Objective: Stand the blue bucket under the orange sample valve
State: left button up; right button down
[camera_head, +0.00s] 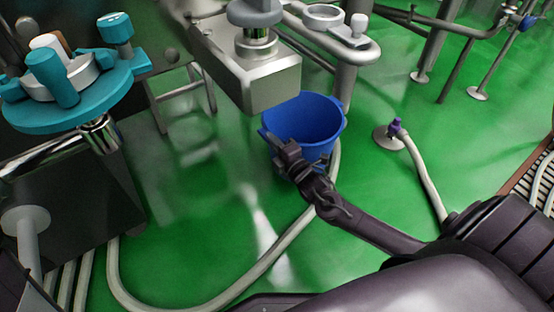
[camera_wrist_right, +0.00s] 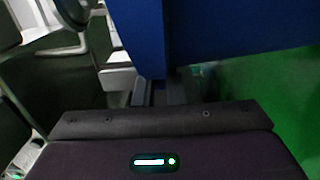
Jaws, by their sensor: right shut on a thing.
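The blue bucket (camera_head: 318,122) is in the middle of the head view, open top up and roughly upright. My right gripper (camera_head: 287,152) is shut on the near side of the bucket. In the right wrist view the bucket's blue wall (camera_wrist_right: 240,30) fills the top, with the gripper fingers (camera_wrist_right: 165,92) against it. I cannot tell whether the bucket's base touches the floor; the gripper partly hides it. I cannot make out an orange sample valve in either view. My left gripper is not in view.
A grey metal block (camera_head: 245,70) stands just left of and behind the bucket. A teal round fitting (camera_head: 70,95) is at the left. A pale hose (camera_head: 270,255) curves over the green floor (camera_head: 190,215). A purple-topped floor fitting (camera_head: 391,134) is at the right.

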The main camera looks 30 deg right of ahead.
notch_tip(320, 180, down, 5)
jog(key=b, duration=0.3)
jog(key=shift+f, duration=0.1)
jog(key=c, duration=1.5)
grip_release()
jog(key=shift+f, duration=0.1)
